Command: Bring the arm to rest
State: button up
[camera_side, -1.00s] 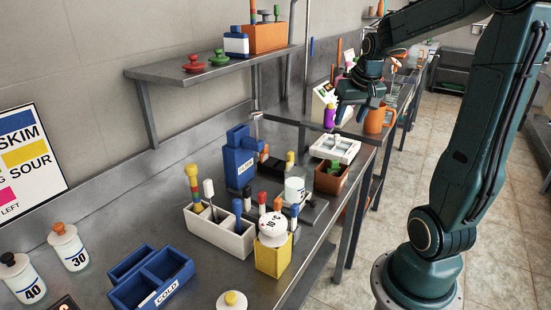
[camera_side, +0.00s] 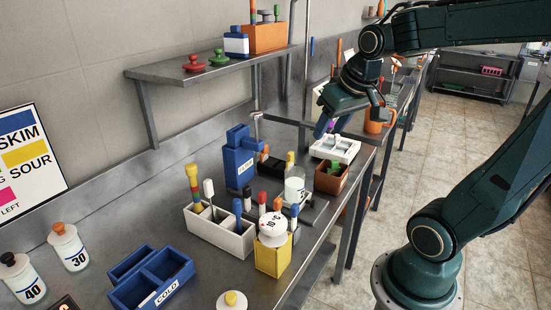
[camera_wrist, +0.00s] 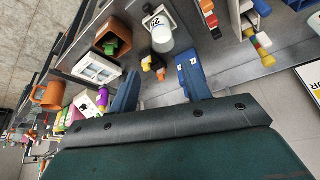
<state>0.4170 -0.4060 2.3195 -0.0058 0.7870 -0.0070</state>
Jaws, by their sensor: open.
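My gripper (camera_side: 328,128) is in the air above the far part of the bench, near the white tray (camera_side: 335,149) in the side view. Its two blue fingers are apart and nothing is held between them. In the wrist view my gripper (camera_wrist: 158,88) shows the same open fingers, with the bench below and beyond them. The purple bottle is mostly hidden behind my gripper in the side view; in the wrist view the purple bottle (camera_wrist: 102,98) stands to the left of the fingers.
A blue dispenser (camera_side: 239,160), a jar (camera_side: 295,188) and a brown box (camera_side: 331,178) stand on the bench nearby. An orange mug (camera_side: 376,124) is right of my gripper. A shelf (camera_side: 205,68) juts from the wall at left. The floor (camera_side: 400,190) at right is clear.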

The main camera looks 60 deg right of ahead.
jog(key=s+a+n+t+y, duration=0.1)
jog(key=s+a+n+y, duration=0.1)
jog(key=s+a+n, duration=0.2)
jog(key=shift+s+a+f+n, duration=0.3)
jog(key=shift+s+a, duration=1.25)
jog(key=shift+a, duration=1.9)
